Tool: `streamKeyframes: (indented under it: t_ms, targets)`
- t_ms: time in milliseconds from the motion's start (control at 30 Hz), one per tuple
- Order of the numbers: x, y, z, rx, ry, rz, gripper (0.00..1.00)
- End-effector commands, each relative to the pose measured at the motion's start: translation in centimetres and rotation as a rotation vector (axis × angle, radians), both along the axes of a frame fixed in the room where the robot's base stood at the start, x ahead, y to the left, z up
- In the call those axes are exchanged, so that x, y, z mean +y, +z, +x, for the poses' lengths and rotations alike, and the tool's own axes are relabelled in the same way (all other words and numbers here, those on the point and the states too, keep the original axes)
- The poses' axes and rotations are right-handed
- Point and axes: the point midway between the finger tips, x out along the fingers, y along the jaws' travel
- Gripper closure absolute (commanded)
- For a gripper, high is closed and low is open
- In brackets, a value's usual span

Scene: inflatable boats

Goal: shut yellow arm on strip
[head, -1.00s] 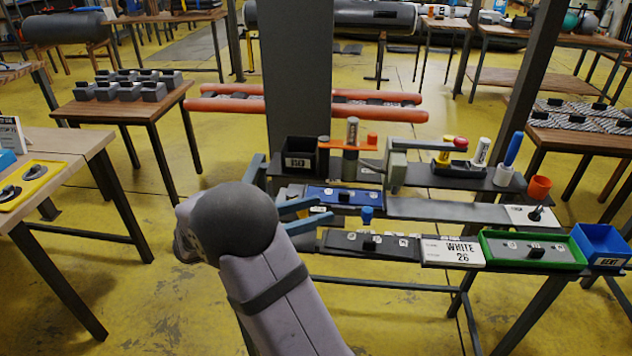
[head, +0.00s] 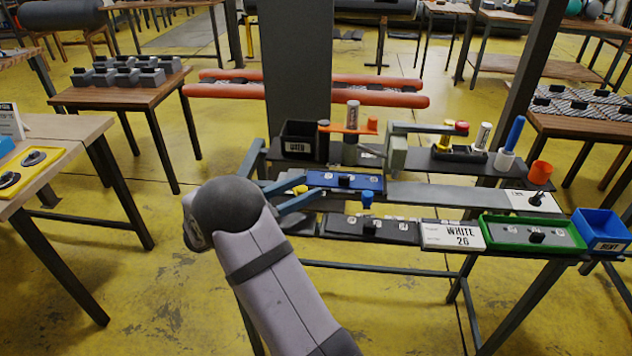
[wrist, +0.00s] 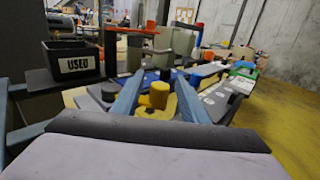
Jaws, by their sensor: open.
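A yellow piece with an upright round knob (wrist: 159,95) shows between my fingers in the wrist view. In the head view only a small bit of this yellow piece (head: 300,189) shows, at the left end of the bench. I cannot tell how far its arm is swung. My gripper (head: 308,187) is open, its two blue fingers apart; it also shows in the wrist view (wrist: 160,88). I cannot tell whether a finger touches the yellow piece. The grey strip (head: 430,194) runs along the bench to the right, with a blue plate (head: 344,181) at its left.
A black USED bin (head: 299,141) and a grey-green clamp post (head: 397,152) stand behind. A blue bin (head: 601,231) is at the right.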

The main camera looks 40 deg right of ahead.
Motion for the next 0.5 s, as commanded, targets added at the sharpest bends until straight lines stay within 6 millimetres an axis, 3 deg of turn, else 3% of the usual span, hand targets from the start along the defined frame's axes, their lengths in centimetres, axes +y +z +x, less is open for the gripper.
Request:
streamKeyframes:
  t_ms: [233,500]
  targets:
    - [-3.1,0.1,-0.2,0.001,-0.002,0.001,0.60]
    - [-4.2,0.0,-0.2,0.001,-0.001,0.001,0.60]
